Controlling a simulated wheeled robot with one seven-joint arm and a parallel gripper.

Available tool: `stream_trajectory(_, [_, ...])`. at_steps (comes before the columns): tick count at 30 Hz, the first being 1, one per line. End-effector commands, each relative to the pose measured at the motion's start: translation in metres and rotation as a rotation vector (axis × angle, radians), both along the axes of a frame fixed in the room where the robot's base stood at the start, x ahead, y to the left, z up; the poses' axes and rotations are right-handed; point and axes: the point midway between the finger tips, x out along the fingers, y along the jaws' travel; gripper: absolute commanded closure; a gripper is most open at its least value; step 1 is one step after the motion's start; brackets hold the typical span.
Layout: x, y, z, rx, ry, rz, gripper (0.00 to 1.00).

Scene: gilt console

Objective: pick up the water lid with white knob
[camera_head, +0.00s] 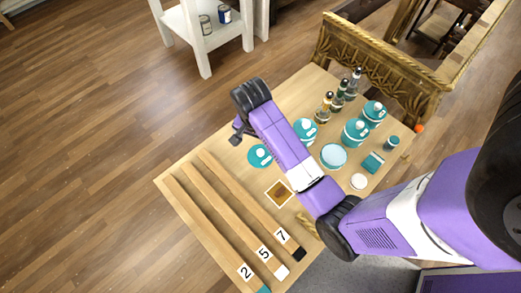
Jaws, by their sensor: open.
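A flat teal lid with a white knob (261,154) lies on the light wooden table, left of my purple arm. Teal-topped round containers with white knobs stand behind and to the right: one (306,128) just beyond the arm, one (355,131) near the table's middle and one (374,113) farther back. I cannot read which one is for water. My gripper (237,137) is small and dark, left of and a little above the flat lid in the picture. It is open, and I see nothing held. Its fingertips are hard to make out.
Three long wooden strips with number cards 2, 5 and 7 (281,236) lie at the front left. Dark bottles (338,98) stand at the back. A pale teal disc (333,156) and a white disc (358,181) are right of the arm. A carved gilt panel (380,68) borders the back.

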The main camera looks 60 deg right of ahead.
Motion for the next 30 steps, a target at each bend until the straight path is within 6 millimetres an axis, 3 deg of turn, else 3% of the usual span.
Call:
stream_trajectory(11, [-0.004, -0.002, -0.032, 0.005, 0.009, -0.026, 0.0])
stream_trajectory(21, [-0.009, -0.005, -0.075, 0.005, 0.007, -0.025, 0.0])
stream_trajectory(30, [-0.008, -0.005, -0.078, 0.004, 0.006, -0.025, 0.02])
